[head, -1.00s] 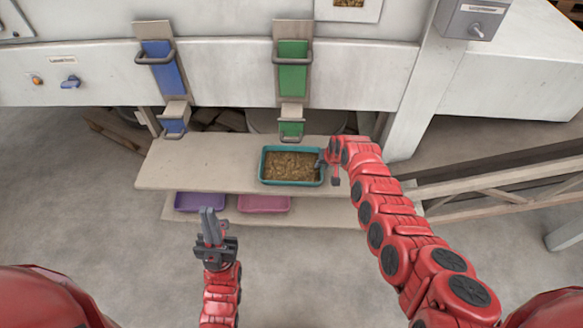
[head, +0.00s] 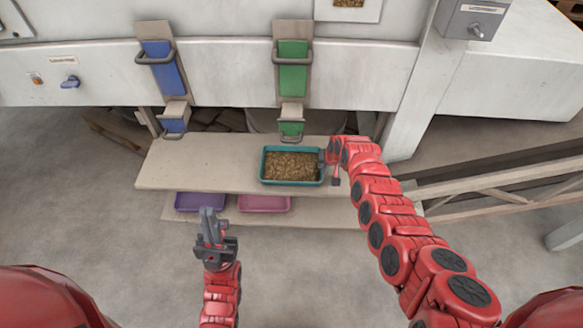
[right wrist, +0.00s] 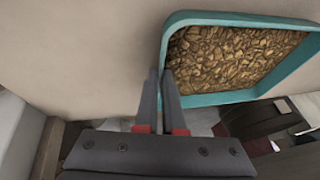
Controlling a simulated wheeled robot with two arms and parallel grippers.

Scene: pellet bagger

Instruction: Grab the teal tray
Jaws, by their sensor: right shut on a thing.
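The teal tray (head: 263,167) is filled with brown pellets and sits on the upper pale shelf, below the green chute. It also shows in the right wrist view (right wrist: 215,99). My right gripper (head: 323,164) is at the tray's right end, shut on its rim; in the right wrist view its fingers (right wrist: 160,90) straddle the tray wall, one inside against the pellets and one outside. My left gripper (head: 210,222) hangs in front of the shelves, away from the tray. Its fingers look close together, but I cannot tell whether they are open or shut.
A purple tray (head: 200,202) and a pink tray (head: 264,203) sit on the lower shelf. A blue chute (head: 163,68) and a green chute (head: 292,68) with handles hang above the upper shelf (head: 200,165). The shelf left of the teal tray is clear. Rails stand at right.

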